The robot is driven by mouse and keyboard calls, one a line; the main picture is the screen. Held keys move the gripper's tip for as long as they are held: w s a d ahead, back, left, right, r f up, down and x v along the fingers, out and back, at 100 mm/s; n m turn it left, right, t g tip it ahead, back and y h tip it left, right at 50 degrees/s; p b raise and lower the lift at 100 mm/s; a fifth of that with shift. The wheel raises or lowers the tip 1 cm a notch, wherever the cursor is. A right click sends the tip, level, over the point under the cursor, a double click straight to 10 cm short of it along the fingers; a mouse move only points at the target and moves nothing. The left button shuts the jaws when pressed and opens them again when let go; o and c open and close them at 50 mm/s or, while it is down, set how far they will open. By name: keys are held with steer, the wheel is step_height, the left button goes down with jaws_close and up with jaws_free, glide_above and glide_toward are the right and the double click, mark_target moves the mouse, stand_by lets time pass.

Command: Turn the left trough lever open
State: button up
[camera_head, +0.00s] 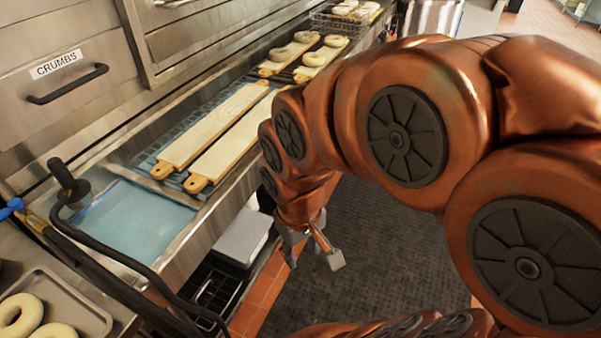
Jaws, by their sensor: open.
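A steel trough (178,248) with bluish water runs along the counter from lower left to upper middle. At the left edge a small blue handle (12,208) sits by a yellow fitting. A black bent bar with a knob-like end (68,182) stands beside the trough's near end. I cannot tell for sure which of these is the left trough lever. My gripper (314,256) hangs below the arm, open and empty, over the dark floor mat. It is right of the trough and well apart from both handles.
Long boards (212,125) lie across the trough, and boards with bagels are farther back. A drawer marked CRUMBS (70,84) is upper left. A bagel tray (75,306) is lower left. A grey box (243,237) stands below the trough. The floor mat (385,235) looks clear.

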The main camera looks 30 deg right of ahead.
steer(key=w+d+f+t+b, duration=0.6)
steer(key=w+d+f+b, duration=0.25)
steer(key=w, duration=0.25)
steer(key=w+d+f+t+b, duration=0.6)
steer(key=w+d+f+b, duration=0.2)
steer(key=w+b, duration=0.25)
steer(key=w+d+f+t+b, duration=0.6)
steer(key=w+d+f+b, duration=0.25)
steer(key=w, duration=0.35)
steer(key=shift+w+f+b, duration=0.1)
steer(key=shift+w+b, duration=0.25)
steer(key=shift+w, duration=3.15)
jaws_close()
